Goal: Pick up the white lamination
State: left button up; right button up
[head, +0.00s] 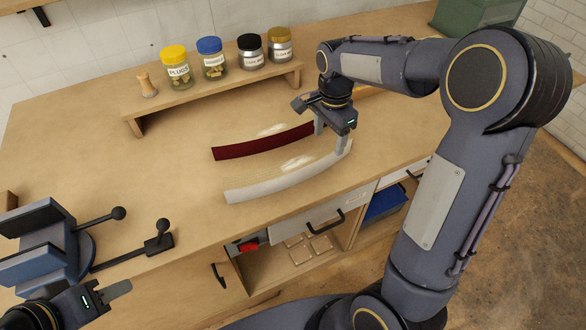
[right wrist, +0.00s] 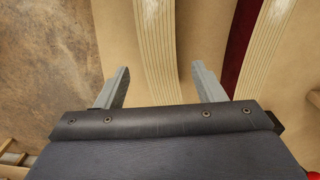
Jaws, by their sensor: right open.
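The white lamination (head: 285,183) is a curved pale strip lying on the bench near its front edge. The dark red lamination (head: 262,142) lies behind it. My right gripper (head: 331,137) is open and points down at the white lamination's right end. In the right wrist view the pale, lined strip (right wrist: 157,45) runs between the fingers of the right gripper (right wrist: 164,80), with room on both sides. Whether a finger touches it cannot be told. My left gripper (head: 118,289) is at the bottom left, far from both laminations; its opening is unclear.
A low wooden shelf (head: 215,95) with several jars stands behind the laminations. A blue vise (head: 42,255) with black handles is at the left.

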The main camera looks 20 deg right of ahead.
aim_at(326, 147)
jog(key=f, duration=0.5)
jog(key=shift+a+f, duration=0.15)
jog(key=shift+a, duration=0.05)
jog(key=shift+c, duration=0.3)
grip_shut()
